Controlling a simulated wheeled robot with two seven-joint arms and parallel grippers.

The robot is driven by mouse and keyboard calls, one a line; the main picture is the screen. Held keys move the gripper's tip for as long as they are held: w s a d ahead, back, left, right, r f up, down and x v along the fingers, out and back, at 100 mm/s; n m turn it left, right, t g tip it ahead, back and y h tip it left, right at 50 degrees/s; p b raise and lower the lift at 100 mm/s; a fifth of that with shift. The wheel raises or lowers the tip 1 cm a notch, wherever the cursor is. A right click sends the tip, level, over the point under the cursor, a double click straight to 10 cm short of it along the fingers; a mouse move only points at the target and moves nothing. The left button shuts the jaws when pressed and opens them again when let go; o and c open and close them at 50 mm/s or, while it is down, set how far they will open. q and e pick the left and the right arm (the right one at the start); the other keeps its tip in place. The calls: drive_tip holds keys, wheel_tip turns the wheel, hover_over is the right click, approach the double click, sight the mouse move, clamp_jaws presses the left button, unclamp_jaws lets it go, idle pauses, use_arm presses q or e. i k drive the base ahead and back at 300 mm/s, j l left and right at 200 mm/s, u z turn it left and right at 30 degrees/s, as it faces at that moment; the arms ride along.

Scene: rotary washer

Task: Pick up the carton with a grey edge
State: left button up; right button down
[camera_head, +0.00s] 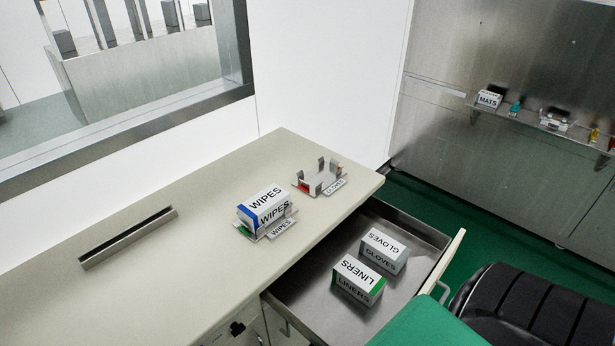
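The GLOVES carton (383,251) is white with a grey edge at its right end. It lies in the open drawer (296,294), towards the back. The LINERS carton (357,281), white with a green edge, lies in front of it in the same drawer, close by. Neither of my grippers is in view.
A WIPES carton (263,209) with a blue edge sits in a holder on the counter (150,285). An empty GLOVES holder (319,180) stands behind it. A metal channel (129,239) lies at left. A green block (428,325) and a black ribbed object (515,305) fill the lower right.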

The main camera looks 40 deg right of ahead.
sight(383, 251)
drive_tip(key=z, duration=1.85)
